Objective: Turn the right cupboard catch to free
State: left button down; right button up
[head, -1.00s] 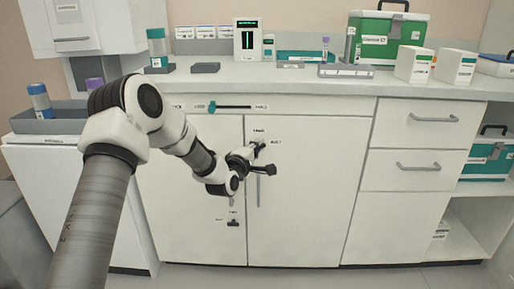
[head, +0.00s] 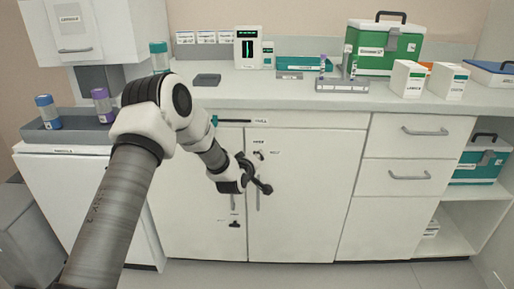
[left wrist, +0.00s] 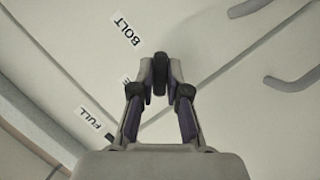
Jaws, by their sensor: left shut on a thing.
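The right cupboard catch (left wrist: 160,72) is a small dark knob high on the right cupboard door, near the seam between the doors. In the left wrist view my left gripper (left wrist: 161,80) is shut on it, with one finger on each side. In the head view the catch (head: 259,153) is small, and my left gripper (head: 256,160) reaches it from the left. The catch's exact angle is hard to tell. My right gripper is not seen.
A lower left catch (head: 235,224) sits on the left door. Long door handles (head: 258,193) flank the seam. Drawers (head: 414,150) stand to the right. The counter (head: 300,104) above holds boxes and racks.

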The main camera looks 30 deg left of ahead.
pick_arm(q)
jog(key=shift+w+d+r+m+g+y+p, duration=0.1)
jog(key=shift+m+g+y+p, duration=0.7)
jog(key=shift+m+p, duration=1.45)
jog(key=shift+d+m+g+y+p, duration=0.1)
jog(key=shift+m+g+y+p, duration=0.95)
jog(key=shift+p, duration=2.05)
jog(key=shift+t, duration=0.35)
jog(key=c, duration=1.2)
grip_release()
jog(key=shift+o, duration=0.2)
jog(key=v, duration=1.2)
